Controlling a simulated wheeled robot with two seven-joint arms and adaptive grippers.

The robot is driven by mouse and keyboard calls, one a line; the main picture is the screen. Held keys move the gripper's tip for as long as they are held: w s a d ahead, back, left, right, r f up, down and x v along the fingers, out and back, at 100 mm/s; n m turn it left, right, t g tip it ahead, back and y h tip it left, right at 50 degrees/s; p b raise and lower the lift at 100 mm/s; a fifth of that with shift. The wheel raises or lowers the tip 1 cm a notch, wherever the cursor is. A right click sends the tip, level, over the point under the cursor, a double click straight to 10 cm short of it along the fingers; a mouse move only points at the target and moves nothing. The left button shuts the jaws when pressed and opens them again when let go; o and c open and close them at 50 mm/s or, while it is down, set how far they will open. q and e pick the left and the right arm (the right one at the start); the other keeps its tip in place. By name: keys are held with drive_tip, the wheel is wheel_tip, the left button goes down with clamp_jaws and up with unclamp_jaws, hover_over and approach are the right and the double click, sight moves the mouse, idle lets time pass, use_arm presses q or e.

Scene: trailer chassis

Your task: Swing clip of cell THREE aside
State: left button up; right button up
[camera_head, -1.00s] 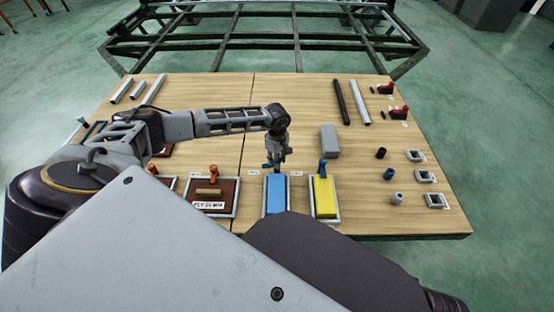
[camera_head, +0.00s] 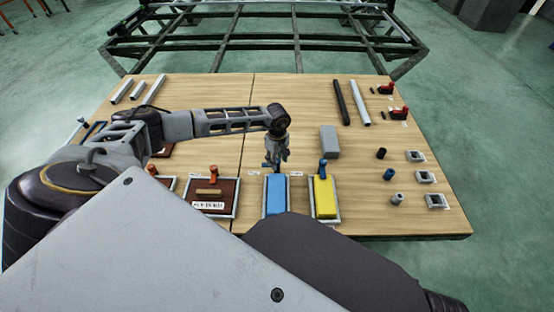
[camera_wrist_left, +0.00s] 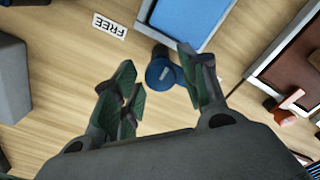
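A tray with a blue block (camera_head: 276,196) stands near the table's front; the block also shows in the wrist view (camera_wrist_left: 190,18). A round blue clip knob (camera_wrist_left: 162,72) sits at its far end. My left gripper (camera_head: 275,164) points down over that end and hides the knob in the head view. In the wrist view its fingers (camera_wrist_left: 157,72) are apart, with the knob between and beyond their tips; I cannot tell whether they touch it. I cannot read which cell is THREE. My right gripper is out of view.
A yellow-block tray (camera_head: 325,198) with a blue clip (camera_head: 322,168) stands to the right. A brown tray (camera_head: 221,194) with an orange clip (camera_head: 213,172) stands to the left. A grey block (camera_head: 329,141) lies beyond. The table middle behind the gripper is clear.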

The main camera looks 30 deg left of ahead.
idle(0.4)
use_arm(q)
drive_tip(key=shift+r, duration=6)
drive_tip(key=shift+f, duration=0.1)
